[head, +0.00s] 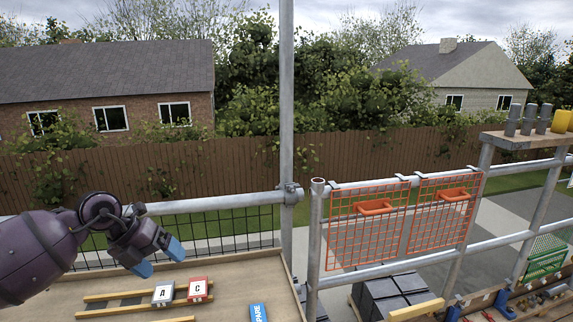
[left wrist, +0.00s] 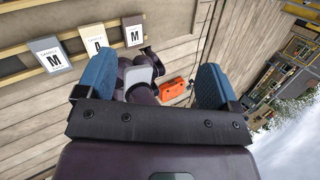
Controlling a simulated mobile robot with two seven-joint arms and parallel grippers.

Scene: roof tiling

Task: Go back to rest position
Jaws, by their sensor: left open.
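My left gripper (head: 158,259) is open at the left of the head view, its blue fingertips above the wooden board near the metal rail. In the left wrist view, the same gripper (left wrist: 160,90) has its two blue fingers wide apart, with nothing gripped between them. Beyond the fingers show purple-grey parts that look like my own body. My right gripper is in neither view.
A wooden board (head: 215,285) carries a grey tile (head: 163,294) marked A, a red tile (head: 198,289) marked C and a blue SPARE label (head: 259,313). Orange mesh panels (head: 368,228) hang on the scaffold rail. Dark tiles (head: 385,292) are stacked below.

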